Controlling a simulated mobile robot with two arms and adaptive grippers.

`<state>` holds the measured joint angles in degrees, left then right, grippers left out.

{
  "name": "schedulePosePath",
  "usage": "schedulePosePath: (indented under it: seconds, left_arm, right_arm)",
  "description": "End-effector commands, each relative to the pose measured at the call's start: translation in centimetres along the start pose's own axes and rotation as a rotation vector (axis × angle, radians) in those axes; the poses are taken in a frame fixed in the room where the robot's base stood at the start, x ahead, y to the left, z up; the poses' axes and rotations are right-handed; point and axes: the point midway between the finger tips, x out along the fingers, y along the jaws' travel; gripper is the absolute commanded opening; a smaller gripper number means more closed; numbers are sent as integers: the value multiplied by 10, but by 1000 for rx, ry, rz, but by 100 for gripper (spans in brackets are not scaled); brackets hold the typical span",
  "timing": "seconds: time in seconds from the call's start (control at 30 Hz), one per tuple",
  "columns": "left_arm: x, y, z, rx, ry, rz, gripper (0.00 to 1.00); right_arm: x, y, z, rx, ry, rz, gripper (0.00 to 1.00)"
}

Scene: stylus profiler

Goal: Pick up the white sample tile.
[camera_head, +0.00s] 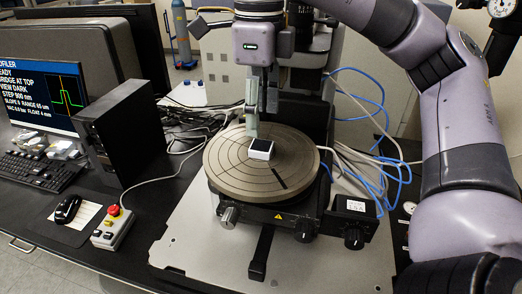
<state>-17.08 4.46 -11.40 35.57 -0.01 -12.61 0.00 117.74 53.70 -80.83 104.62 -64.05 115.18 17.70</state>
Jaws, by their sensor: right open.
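The white sample tile (261,154), a small white block with a dark square on its top face, sits on the round brown stage (228,172), close to its middle. My right gripper (262,118) comes down from above over the stage, just behind and above the tile. It is open, and nothing shows between its fingers. One pale finger hangs lower at the left and ends near the tile's back left corner; I cannot tell whether it touches. The far finger is partly hidden against the dark instrument behind. My left gripper is not in view.
Knobs (304,231) and a small black box (352,216) stand at the stage's front. The profiler's dark column (308,118) rises behind. Blue and white cables lie at the right. A black box (124,132), a monitor (42,88) and a red-button box (112,228) stand left.

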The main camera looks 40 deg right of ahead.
Motion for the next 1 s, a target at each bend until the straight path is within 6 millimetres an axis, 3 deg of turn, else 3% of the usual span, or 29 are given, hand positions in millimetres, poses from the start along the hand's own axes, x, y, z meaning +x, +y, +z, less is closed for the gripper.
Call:
schedulePosePath:
  seconds: [0.23,0.5,0.73,1.0]
  left_arm:
    - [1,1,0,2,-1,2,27]
    - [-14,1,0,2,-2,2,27]
    - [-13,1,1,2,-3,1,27]
    - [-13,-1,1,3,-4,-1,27]
  right_arm:
    - [19,4,0,-2,2,2,55]
    - [50,6,-1,2,0,0,55]
    - [53,6,0,1,-1,0,55]
    - [52,6,0,1,-1,0,38]
